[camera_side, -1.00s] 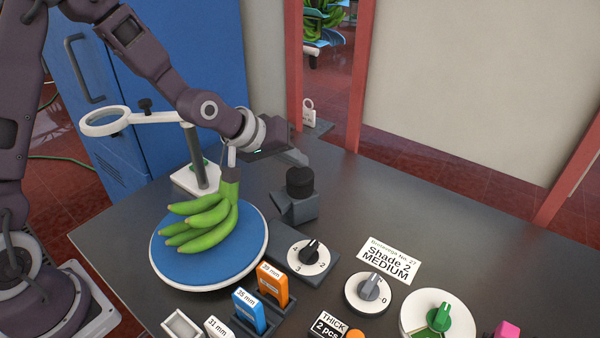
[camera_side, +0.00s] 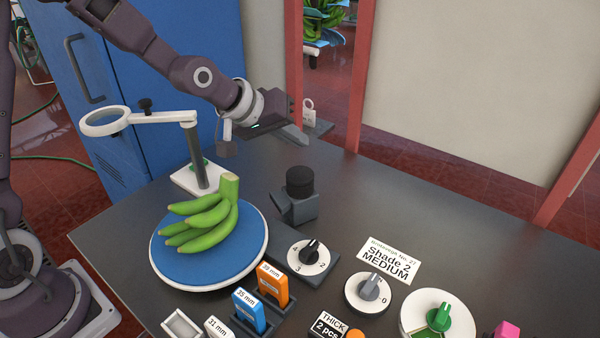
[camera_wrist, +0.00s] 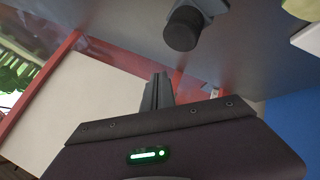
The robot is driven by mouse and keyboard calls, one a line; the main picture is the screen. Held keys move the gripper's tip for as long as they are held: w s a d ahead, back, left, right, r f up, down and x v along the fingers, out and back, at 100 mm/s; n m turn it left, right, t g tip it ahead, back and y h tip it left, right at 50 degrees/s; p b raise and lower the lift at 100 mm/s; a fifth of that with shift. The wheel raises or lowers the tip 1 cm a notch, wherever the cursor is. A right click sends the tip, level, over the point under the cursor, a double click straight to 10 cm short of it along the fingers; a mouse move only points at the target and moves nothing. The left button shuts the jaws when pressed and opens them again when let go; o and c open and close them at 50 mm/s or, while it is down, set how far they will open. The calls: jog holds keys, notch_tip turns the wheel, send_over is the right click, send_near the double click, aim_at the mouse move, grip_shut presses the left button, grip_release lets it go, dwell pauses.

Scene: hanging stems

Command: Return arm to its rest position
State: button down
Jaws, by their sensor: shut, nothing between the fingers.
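My gripper (camera_side: 296,135) is in the air above the far part of the dark table (camera_side: 370,215), behind and above the black knob. In the wrist view its fingers (camera_wrist: 157,92) are together, with nothing between them. My arm reaches in from the upper left. A bunch of green bananas (camera_side: 205,222) lies on the round blue pad (camera_side: 170,262), below and apart from my gripper.
A magnifier on a stand (camera_side: 200,160) is left of my gripper. The black knob (camera_side: 300,182) on its grey block also shows in the wrist view (camera_wrist: 184,28). Dials, gauge blocks (camera_side: 272,285) and a "Shade 2 MEDIUM" card (camera_side: 390,261) line the front. A blue cabinet (camera_side: 120,110) stands behind.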

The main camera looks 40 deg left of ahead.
jog(key=s+a+r+m+g+y, duration=0.1)
jog(key=s+a+r, duration=0.1)
jog(key=s, duration=0.9)
jog(key=s+a+r+m+g+y, duration=0.1)
jog(key=s+r+m, duration=0.1)
jog(key=s, duration=0.9)
jog(key=s+a+r+m+g, duration=0.1)
jog(key=s+r, duration=0.3)
jog(key=s, duration=0.7)
jog(key=shift+a+m+y, duration=0.4)
jog(key=shift+a+m, duration=0.3)
jog(key=shift+a, duration=0.1)
